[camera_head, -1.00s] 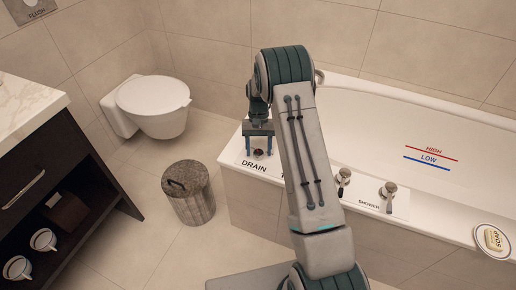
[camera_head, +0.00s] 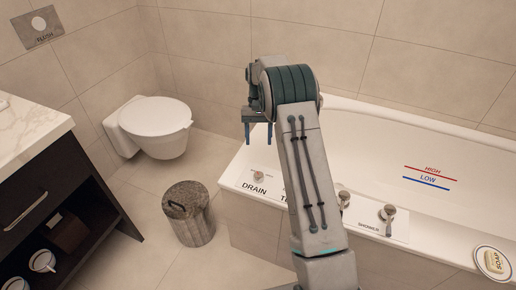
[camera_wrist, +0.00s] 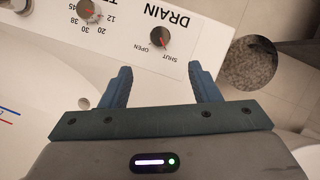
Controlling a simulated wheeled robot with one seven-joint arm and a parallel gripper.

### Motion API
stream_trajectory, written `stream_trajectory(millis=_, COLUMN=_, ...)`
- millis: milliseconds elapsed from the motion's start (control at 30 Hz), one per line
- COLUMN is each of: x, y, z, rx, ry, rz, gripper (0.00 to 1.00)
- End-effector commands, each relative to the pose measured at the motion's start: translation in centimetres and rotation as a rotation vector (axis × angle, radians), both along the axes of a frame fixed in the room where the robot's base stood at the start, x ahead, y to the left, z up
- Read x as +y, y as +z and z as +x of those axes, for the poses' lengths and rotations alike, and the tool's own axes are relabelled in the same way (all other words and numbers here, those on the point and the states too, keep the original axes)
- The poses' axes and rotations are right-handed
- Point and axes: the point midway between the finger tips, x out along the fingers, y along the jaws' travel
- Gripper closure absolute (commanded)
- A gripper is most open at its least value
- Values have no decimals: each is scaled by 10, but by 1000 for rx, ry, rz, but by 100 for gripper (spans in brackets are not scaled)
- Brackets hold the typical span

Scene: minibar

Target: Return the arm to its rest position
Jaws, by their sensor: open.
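My gripper (camera_head: 257,128) is above the tub's near left corner in the head view, with its fingers pointing down. In the wrist view my gripper (camera_wrist: 158,85) shows two blue fingers spread apart with nothing between them. In the head view the drain knob (camera_head: 256,171) shows below the gripper. My arm covers part of the bathtub's panel.
The bathtub (camera_head: 440,209) fills the right, with a shower knob (camera_head: 387,213) and a soap dish (camera_head: 493,263) on its rim. A lidded bin (camera_head: 190,222) and a toilet (camera_head: 157,120) stand left. A dark vanity (camera_head: 50,190) is at far left. Floor between them is clear.

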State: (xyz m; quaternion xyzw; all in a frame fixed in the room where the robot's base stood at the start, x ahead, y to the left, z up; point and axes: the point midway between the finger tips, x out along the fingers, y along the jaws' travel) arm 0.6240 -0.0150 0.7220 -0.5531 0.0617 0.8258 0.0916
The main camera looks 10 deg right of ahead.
Motion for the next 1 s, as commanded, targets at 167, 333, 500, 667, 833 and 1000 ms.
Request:
stream_trajectory(millis=167, x=-1, y=8, z=3, rx=0, ry=0, rz=0, gripper=44)
stream_trajectory(millis=333, x=-1, y=8, z=3, rx=0, ry=0, rz=0, gripper=44)
stream_trajectory(millis=500, x=-1, y=7, z=3, rx=0, ry=0, rz=0, gripper=44)
stream_trajectory(millis=667, x=0, y=15, z=1, rx=-7, ry=1, rz=0, gripper=44)
stream_trajectory(millis=833, x=1, y=59, z=-13, rx=-56, ry=12, rz=-3, gripper=44)
stream_trajectory(millis=1000, x=4, y=121, z=-44, rx=-133, ry=31, rz=-8, gripper=44)
